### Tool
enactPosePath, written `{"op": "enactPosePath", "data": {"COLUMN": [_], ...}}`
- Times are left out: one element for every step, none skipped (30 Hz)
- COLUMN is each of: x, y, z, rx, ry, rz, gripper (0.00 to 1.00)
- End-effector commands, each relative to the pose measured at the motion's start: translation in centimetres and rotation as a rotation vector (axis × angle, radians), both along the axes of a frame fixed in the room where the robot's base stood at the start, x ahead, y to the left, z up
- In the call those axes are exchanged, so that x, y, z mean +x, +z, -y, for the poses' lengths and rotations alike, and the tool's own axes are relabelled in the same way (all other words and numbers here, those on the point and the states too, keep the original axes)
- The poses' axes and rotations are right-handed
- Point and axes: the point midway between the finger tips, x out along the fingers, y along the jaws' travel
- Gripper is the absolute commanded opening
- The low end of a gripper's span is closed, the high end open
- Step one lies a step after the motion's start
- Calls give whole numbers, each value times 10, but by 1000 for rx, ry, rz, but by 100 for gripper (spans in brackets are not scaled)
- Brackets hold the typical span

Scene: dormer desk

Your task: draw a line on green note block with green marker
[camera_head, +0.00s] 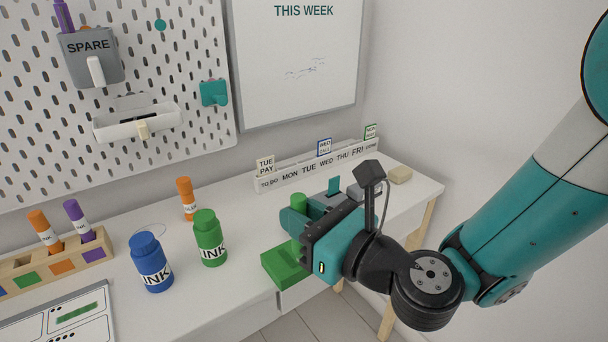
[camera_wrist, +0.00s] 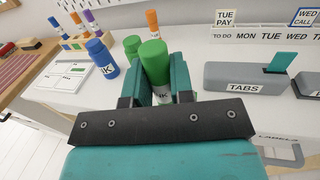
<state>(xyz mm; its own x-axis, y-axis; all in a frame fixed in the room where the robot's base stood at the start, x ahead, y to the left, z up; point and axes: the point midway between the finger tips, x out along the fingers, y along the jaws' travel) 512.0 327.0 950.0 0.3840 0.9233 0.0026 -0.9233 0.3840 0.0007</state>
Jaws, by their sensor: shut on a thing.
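The green marker (camera_head: 298,202) is held upright in my gripper (camera_head: 305,222). Its rounded green top also shows between the fingers in the wrist view (camera_wrist: 153,56), with a white lettered band partly hidden below. The fingers are shut on it. The green note block (camera_head: 284,268) lies at the front edge of the desk, just left of and below my gripper in the head view. My gripper covers its right side. The marker's tip is hidden, so I cannot tell whether it touches the block. I see no line on the visible part of the block.
A green ink bottle (camera_head: 210,243) and a blue ink bottle (camera_head: 150,262) stand to the left. An orange marker (camera_head: 187,197) stands behind them. A wooden marker rack (camera_head: 92,250) is at far left. A grey TABS box (camera_wrist: 238,80) and a day strip (camera_head: 292,176) stand behind my gripper.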

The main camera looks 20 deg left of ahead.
Motion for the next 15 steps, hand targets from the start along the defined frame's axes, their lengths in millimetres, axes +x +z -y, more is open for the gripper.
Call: {"op": "enactPosePath", "data": {"x": [0,0,1,1,1,1,2,2,2,3,3,3,3,4,4], "y": [10,12,16,19,21,25,28,30,34,36,39,43,45,47,49], "z": [0,0,1,1,1,2,2,3,3,3,4,4,5,5,5], "rx": [0,0,0,0,0,0,0,0,0,-1,-1,-1,-1,-1,-1], "ry": [0,-1,-2,-2,-3,-4,-5,-6,-7,-8,-9,-10,-10,-11,-12], "rz": [0,0,0,0,1,1,1,1,1,1,1,1,1,0,0], "gripper": [0,0,0,0,0,0,0,0,0,0,0,0,0,0,0]}}
